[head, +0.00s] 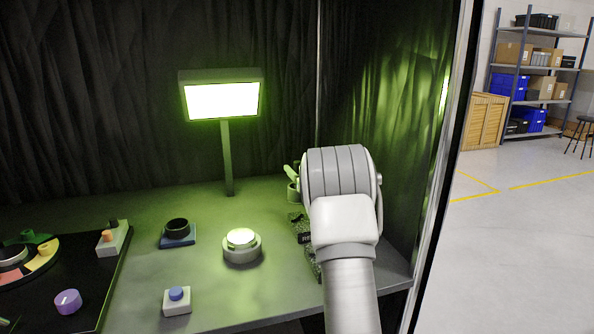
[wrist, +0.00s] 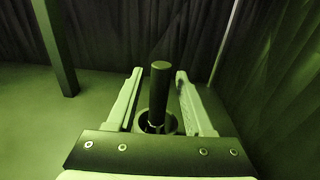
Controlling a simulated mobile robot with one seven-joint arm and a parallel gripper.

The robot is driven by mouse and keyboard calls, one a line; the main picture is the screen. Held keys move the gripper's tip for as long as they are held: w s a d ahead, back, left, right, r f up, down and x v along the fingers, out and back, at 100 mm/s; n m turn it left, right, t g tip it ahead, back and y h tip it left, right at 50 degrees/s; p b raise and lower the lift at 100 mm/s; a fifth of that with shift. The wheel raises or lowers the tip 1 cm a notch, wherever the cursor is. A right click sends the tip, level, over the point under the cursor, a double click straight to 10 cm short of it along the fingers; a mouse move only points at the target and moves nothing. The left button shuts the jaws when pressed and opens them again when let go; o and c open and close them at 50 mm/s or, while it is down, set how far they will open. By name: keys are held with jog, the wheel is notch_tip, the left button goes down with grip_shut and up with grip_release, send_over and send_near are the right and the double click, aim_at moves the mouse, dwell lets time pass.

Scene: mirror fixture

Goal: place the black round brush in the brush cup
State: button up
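The black round brush (wrist: 160,85) shows in the wrist view as a dark upright cylinder. Its lower part stands inside the round rim of the brush cup (wrist: 173,124). My gripper (wrist: 159,73) is open, with one pale finger on each side of the brush and a visible gap on both sides. In the head view my arm hides the brush and most of the cup; a greenish cylinder that looks like the cup (head: 293,192) shows at the arm's left edge.
A lit panel on a post (head: 226,160) stands at the back. A glowing round button (head: 241,246), a blue-topped button box (head: 177,301) and a black ring on a blue base (head: 177,235) lie to the left. Dark curtains close the back and right.

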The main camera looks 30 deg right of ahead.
dwell(0.3)
jog(key=s+a, duration=0.2)
jog(key=s, duration=1)
jog(key=s+a+r+m+g, duration=0.3)
jog(key=s+a+m, duration=0.3)
jog(key=m, duration=0.4)
jog(key=s+a+r+m+g, duration=0.3)
jog(key=s+a+m, duration=0.1)
jog(key=a+m, duration=0.55)
jog(key=s+a+f+m+g+y, duration=0.1)
jog(key=s+a+f+m+g, duration=0.2)
jog(key=s+a+m, duration=0.4)
jog(key=s+a+f+m+g+y, duration=0.2)
jog(key=s+a+m, duration=0.5)
jog(key=s, duration=0.9)
jog(key=shift+s+a+f+g, duration=0.35)
jog(key=shift+a+f+g, duration=0.2)
jog(key=shift+a, duration=0.6)
jog(key=shift+r+m, duration=0.15)
jog(key=shift+m, duration=0.1)
